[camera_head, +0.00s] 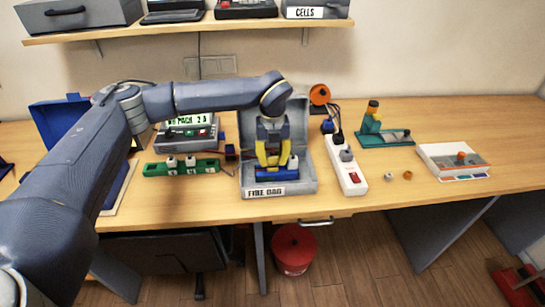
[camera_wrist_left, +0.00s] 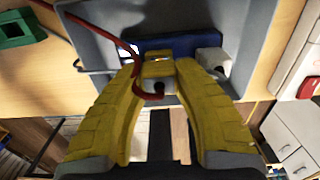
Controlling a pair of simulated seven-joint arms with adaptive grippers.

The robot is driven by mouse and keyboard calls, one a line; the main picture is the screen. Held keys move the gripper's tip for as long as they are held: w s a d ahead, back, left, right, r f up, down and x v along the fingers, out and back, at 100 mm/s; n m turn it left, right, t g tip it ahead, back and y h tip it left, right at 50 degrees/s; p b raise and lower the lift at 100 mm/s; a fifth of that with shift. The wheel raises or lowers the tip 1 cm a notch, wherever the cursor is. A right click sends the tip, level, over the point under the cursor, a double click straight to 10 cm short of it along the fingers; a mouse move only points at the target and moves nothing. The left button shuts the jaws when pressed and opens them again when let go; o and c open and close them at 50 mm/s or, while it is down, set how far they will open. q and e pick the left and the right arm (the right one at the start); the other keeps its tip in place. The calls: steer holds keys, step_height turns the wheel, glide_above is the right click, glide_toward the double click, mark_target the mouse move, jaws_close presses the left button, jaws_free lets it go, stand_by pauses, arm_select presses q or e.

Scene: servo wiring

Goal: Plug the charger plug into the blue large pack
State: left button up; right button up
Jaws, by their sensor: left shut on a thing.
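The blue pack (camera_head: 277,174) lies in the open grey case labelled "FIRE BAG", and its blue body also shows behind the fingertips in the left wrist view (camera_wrist_left: 190,44). My left gripper (camera_head: 272,162) points down over the case, with its yellow fingers just above or at the pack. In the left wrist view the gripper (camera_wrist_left: 158,68) is shut on a small plug (camera_wrist_left: 157,86), which I take to be the charger plug. A red cable (camera_wrist_left: 130,48) curls around by the plug. I cannot tell whether the plug touches the pack. My right gripper is not in view.
The grey case (camera_head: 300,186) has a raised lid behind the gripper. A white power strip (camera_head: 347,173) stands close on its right. A green strip (camera_head: 160,169) and a charger unit (camera_head: 184,138) are on its left. The table's right front is mostly clear.

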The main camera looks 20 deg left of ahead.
mark_target(273, 156)
arm_select(q)
steer(key=shift+f, duration=0.8)
steer(key=o, duration=1.2)
step_height(273, 156, up, 12)
